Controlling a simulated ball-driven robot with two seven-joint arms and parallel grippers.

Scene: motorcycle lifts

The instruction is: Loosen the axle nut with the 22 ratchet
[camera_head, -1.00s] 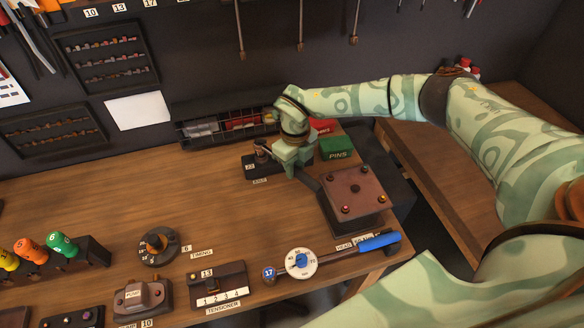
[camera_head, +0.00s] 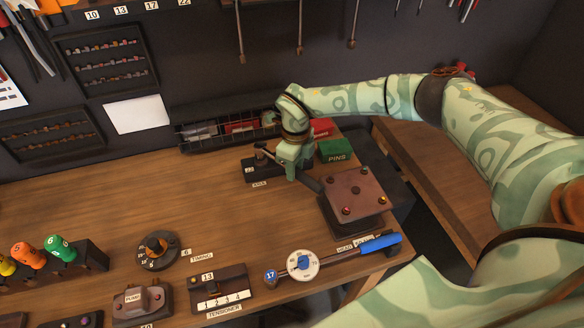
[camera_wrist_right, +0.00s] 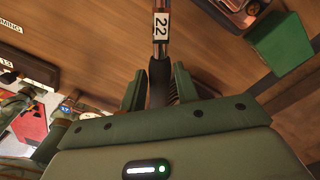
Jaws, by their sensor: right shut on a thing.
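The axle block (camera_head: 250,176) stands at the back of the bench, with a small metal head on top. The axle nut itself is too small or hidden to make out. My right gripper (camera_head: 292,167) is just to the right of the block and shut on the 22 ratchet (camera_wrist_right: 161,50). In the right wrist view, the dark grip lies between the fingers (camera_wrist_right: 158,88), with a label reading 22 on the shaft ahead. In the head view, the ratchet's dark handle end (camera_head: 312,184) sticks out below the gripper. My left gripper is out of view.
A green PINS box (camera_head: 336,151) and a block with a brown plate (camera_head: 359,188) stand close right of the gripper. A wire basket (camera_head: 212,141) is behind. A blue-handled torque wrench (camera_head: 379,243) lies near the front edge. The middle bench is clear.

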